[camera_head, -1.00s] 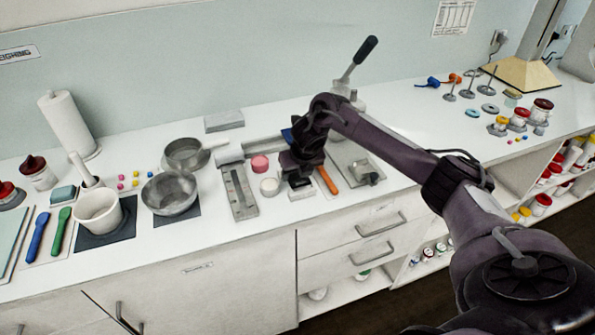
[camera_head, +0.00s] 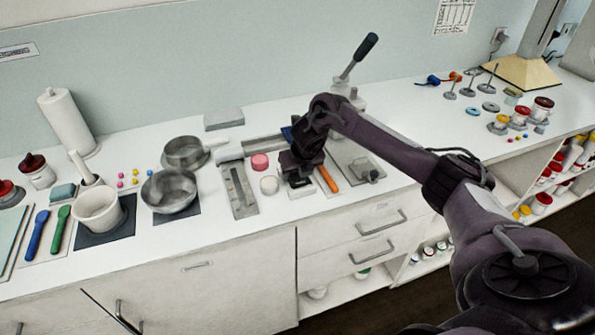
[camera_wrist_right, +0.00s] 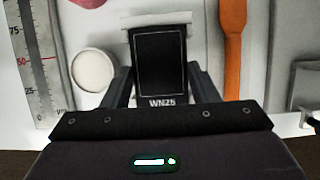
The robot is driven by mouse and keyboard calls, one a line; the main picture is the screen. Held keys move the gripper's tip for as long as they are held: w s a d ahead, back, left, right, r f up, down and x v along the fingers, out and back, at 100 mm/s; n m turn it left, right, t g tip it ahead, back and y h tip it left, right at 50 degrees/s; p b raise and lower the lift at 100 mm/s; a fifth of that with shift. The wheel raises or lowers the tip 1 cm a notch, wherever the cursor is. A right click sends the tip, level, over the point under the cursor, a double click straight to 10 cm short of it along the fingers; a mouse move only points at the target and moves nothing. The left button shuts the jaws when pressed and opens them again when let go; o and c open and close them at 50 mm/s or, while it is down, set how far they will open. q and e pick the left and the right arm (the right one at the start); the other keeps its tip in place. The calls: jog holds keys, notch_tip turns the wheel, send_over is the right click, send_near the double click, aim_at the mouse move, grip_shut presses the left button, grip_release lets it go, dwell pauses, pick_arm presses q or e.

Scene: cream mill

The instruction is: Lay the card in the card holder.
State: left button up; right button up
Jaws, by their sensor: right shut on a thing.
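The card (camera_wrist_right: 160,62) is a dark rectangle with a pale border and the print "WN25", seen in the right wrist view. My right gripper (camera_wrist_right: 160,86) is shut on it, with one finger at each side edge. In the head view my right gripper (camera_head: 300,180) points down at the counter, low over a small white piece (camera_head: 302,193). A pale light-coloured strip (camera_wrist_right: 158,20) shows behind the card's far edge in the wrist view. These may be parts of the card holder, but the card and gripper hide most of it. My left gripper is not in view.
An orange-handled tool (camera_head: 327,179) lies close to the right of the gripper. A round white lid (camera_head: 269,185), a pink disc (camera_head: 260,161) and a grey plate with a ruler scale (camera_head: 239,190) lie to the left. A grey tray (camera_head: 352,160) is on the right.

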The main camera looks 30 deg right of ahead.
jog(key=shift+f, duration=0.25)
dwell(0.4)
jog(key=o, duration=1)
jog(key=shift+o, duration=0.2)
jog(key=shift+r, duration=0.1)
jog(key=shift+s+r, duration=0.1)
jog(key=shift+r, duration=0.2)
jog(key=v, duration=0.7)
jog(key=shift+s+b, duration=0.15)
jog(key=shift+b, duration=0.2)
jog(key=shift+f, duration=0.1)
